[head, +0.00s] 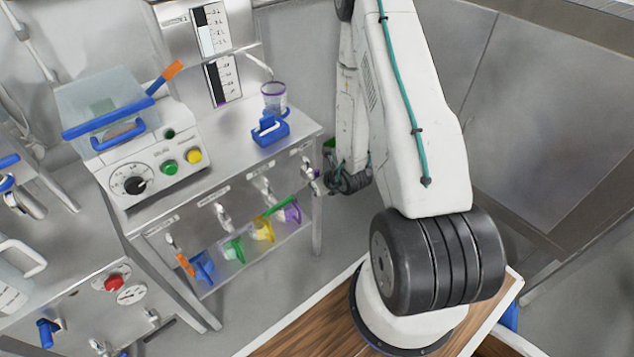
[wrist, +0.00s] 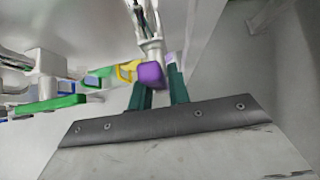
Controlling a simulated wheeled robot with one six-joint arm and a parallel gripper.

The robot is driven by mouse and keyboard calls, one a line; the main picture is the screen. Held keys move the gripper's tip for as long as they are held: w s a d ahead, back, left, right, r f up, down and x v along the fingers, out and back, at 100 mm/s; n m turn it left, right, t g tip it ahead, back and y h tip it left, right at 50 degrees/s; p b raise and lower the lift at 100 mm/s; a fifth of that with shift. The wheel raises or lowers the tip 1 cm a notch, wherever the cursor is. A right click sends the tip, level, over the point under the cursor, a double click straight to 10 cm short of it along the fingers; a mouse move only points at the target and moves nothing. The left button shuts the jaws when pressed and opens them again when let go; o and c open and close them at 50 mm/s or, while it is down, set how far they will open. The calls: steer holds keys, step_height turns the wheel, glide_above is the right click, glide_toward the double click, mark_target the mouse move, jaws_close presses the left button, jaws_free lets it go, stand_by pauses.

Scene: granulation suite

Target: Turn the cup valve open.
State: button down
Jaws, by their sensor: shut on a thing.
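In the wrist view, my gripper (wrist: 157,84) has its two teal fingers on either side of a purple valve handle (wrist: 151,73). The fingers are shut on it. The handle hangs from a metal valve body (wrist: 151,48). In the head view, my gripper is at the right end of the steel bench, mostly hidden behind my arm. The rightmost front valve (head: 309,172) is close to it. A clear cup with a purple rim (head: 273,97) stands on the bench top above that corner. I cannot tell how far the handle is turned.
Several other valves line the bench front (head: 224,216), above blue, green, yellow and purple pieces. A blue block (head: 269,130) and a control box (head: 160,170) stand on top. A grey wall (head: 560,110) lies to the right.

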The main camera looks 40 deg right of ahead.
steer(key=c, duration=1.3)
jaws_free()
steer(key=v, duration=0.7)
steer(key=shift+s+r, duration=0.3)
